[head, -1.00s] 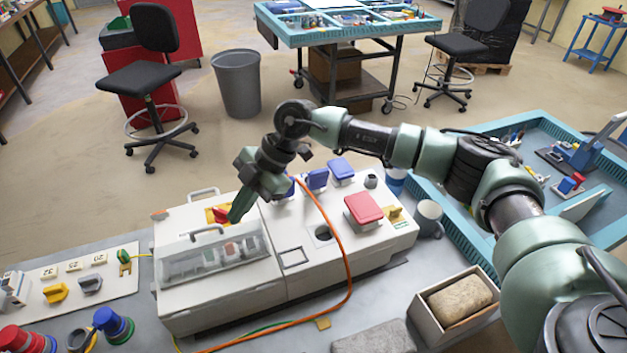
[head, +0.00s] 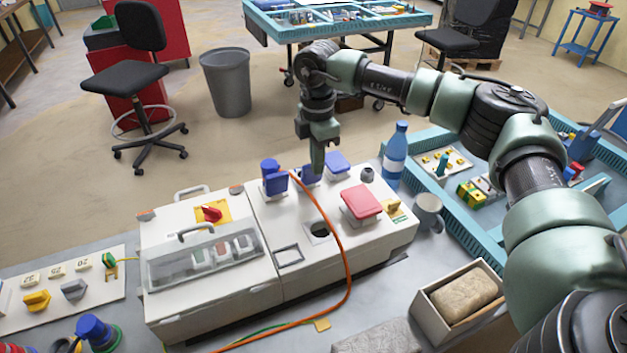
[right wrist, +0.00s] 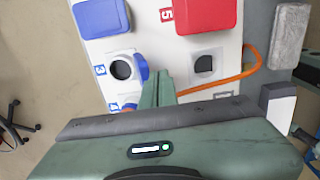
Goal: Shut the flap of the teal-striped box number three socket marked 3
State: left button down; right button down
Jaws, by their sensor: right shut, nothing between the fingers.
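The socket marked 3 shows in the right wrist view as a round dark hole (right wrist: 121,69) beside a blue label with a 3 (right wrist: 99,70). Its blue flap (right wrist: 141,68) appears raised, seen nearly edge-on and partly hidden by my fingers. In the head view this middle blue flap (head: 312,178) is partly behind my right gripper (head: 318,170). My right gripper is shut and empty, pointing down beside the flap; its fingertips (right wrist: 165,75) show in the wrist view. I cannot tell whether they touch it. No teal stripe is clearly visible. My left gripper is out of view.
A red flap (head: 362,200) lies nearer the front, beside an open square socket (head: 319,231). An orange cable (head: 342,250) crosses the box top. A blue bottle (head: 396,155) stands behind the mug (head: 428,212).

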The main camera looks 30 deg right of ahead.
jog(key=shift+f, duration=0.3)
jog(key=shift+f+b, duration=1)
jog(key=shift+f, duration=0.5)
jog(key=shift+s+a+f, duration=0.1)
jog(key=shift+s+f, duration=0.1)
jog(key=shift+s, duration=0.1)
jog(key=w, duration=0.2)
jog(key=shift+w+f, duration=0.15)
jog(key=shift+w, duration=0.15)
jog(key=shift+w+r, duration=0.2)
jog(key=shift+w, duration=1.05)
notch_tip(320, 180, up, 7)
jog(key=p, duration=0.4)
jog(key=shift+d+p, duration=0.2)
jog(key=shift+p, duration=0.15)
